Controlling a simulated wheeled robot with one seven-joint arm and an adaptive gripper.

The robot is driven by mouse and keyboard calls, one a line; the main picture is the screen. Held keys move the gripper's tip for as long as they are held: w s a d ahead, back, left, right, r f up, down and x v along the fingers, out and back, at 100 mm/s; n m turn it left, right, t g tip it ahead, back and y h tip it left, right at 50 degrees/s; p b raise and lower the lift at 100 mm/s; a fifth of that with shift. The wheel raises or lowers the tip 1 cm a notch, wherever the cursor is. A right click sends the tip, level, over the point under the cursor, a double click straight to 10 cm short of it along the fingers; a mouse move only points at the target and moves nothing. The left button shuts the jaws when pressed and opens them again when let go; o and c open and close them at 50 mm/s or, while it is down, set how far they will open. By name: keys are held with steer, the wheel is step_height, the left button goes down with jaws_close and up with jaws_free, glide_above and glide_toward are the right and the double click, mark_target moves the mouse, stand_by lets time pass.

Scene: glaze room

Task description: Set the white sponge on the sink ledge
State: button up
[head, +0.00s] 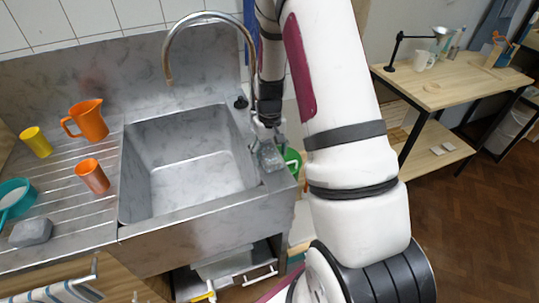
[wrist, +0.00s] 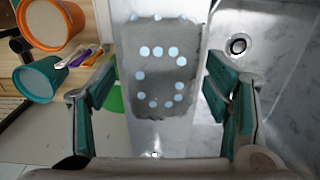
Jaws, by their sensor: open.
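A grey sponge with pale blue-white dots (wrist: 160,75) appears to lie on the narrow sink ledge (wrist: 150,140), between the basin and the outer edge. No plainly white sponge shows; this one looks grey with light dots. In the head view the sponge (head: 270,157) is at the basin's right side, directly below my gripper (head: 267,130). In the wrist view my gripper (wrist: 160,85) is open, with one finger on each side of the sponge and a visible gap at both sides. A second grey block (head: 30,232) lies on the drainboard at the left.
The empty sink basin (head: 185,165) lies left of the ledge, under the tall curved faucet (head: 205,17). An orange jug (head: 88,120), orange cup (head: 92,175), yellow cup (head: 36,141) and teal container (head: 14,196) stand on the drainboard. A green container (head: 292,161) is beyond the ledge.

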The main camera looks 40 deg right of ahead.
mark_target(269, 154)
steer(key=s+a+r+t+b, duration=0.1)
steer(key=a+r, duration=0.2)
steer(key=r, duration=0.6)
steer(key=s+a+r, duration=0.1)
steer(key=a+r, duration=0.1)
steer(key=r, duration=0.8)
steer(key=s+a+r+n+t, duration=0.1)
steer(key=s+a+r+t, duration=0.1)
steer(key=s+a+r, duration=0.4)
steer(key=s+a+r+n+t, duration=0.2)
steer(key=s+a+r, duration=0.4)
steer(key=s, duration=0.6)
steer(key=shift+s+a, duration=0.15)
steer(key=shift+a, duration=0.7)
steer(key=shift+r, duration=0.1)
